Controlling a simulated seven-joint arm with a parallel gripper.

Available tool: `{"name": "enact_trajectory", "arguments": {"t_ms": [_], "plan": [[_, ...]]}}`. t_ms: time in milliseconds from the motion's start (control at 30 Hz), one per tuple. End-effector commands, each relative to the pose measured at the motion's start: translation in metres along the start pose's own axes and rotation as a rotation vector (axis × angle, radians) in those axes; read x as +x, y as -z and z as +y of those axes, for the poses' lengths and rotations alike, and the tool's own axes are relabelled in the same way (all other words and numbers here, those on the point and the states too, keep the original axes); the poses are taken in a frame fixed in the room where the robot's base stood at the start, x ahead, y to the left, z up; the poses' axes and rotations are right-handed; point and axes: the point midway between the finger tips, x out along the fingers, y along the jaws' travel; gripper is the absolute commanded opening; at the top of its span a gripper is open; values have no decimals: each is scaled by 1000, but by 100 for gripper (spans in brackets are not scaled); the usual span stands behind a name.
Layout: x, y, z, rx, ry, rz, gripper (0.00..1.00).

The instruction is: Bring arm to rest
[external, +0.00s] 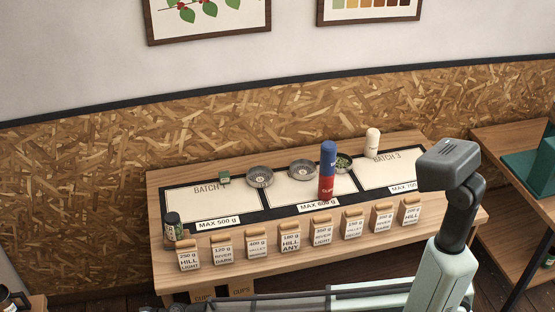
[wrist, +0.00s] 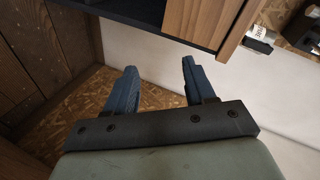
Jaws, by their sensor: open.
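My gripper (wrist: 160,82) shows in the wrist view with its two dark blue fingers apart and nothing between them. Beyond the fingertips are a wooden furniture edge (wrist: 205,25) and a pale wall surface (wrist: 170,62), and the fingers touch neither that I can see. In the external view my pale green arm with its dark grey joint stands at the right, in front of the table. I cannot make out the gripper's fingers there.
The wooden table (external: 160,205) holds a row of labelled bags (external: 290,236), a blue and red cylinder (external: 328,168), grey round dishes (external: 260,177), a cream cylinder (external: 372,141) and a dark jar (external: 174,226). A side shelf (external: 490,138) with a teal box (external: 535,160) stands at the right.

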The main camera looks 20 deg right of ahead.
Motion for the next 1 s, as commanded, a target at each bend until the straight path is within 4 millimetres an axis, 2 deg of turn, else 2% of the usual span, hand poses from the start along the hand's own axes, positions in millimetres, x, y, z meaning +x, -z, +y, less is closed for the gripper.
{"name": "enact_trajectory", "arguments": {"t_ms": [33,200,367,500,667,800,900,1000], "plan": [[-14,-17,28,24,-32,-55,54],[-54,-71,109,123,-146,-249,54],[-104,-120,177,229,-267,-423,54],[-158,-163,230,331,-383,-571,54],[-229,-210,280,456,-529,-735,54],[-299,-243,316,568,-667,-870,54],[-352,-259,340,644,-767,-950,54],[-402,-260,366,700,-849,-995,54]]}}
